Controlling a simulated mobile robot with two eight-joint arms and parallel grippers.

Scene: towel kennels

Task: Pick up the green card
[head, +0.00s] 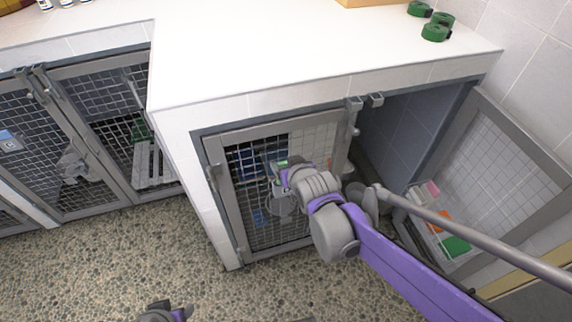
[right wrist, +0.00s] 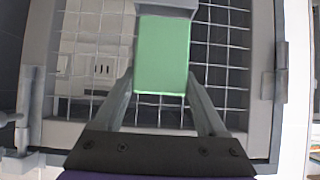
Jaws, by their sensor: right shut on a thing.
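A green card (right wrist: 162,55) stands out in front of my right gripper (right wrist: 162,88), between its fingers, in the right wrist view. A grey piece covers its top edge there. In the head view my right gripper (head: 279,166) is in front of the middle kennel's mesh door, with a small bit of green (head: 282,162) at its tip. The gripper is shut on the green card. At the bottom edge of the head view, part of my left arm's end (head: 165,312) shows, its jaws unclear.
The middle kennel door (head: 245,225) is shut; the right kennel door (head: 500,170) stands open. Pink, orange (head: 439,220) and green (head: 456,246) pieces show low by the open door. Green rolls (head: 436,32) lie on the white counter (head: 300,60). Pebbled floor (head: 130,255) is clear in front.

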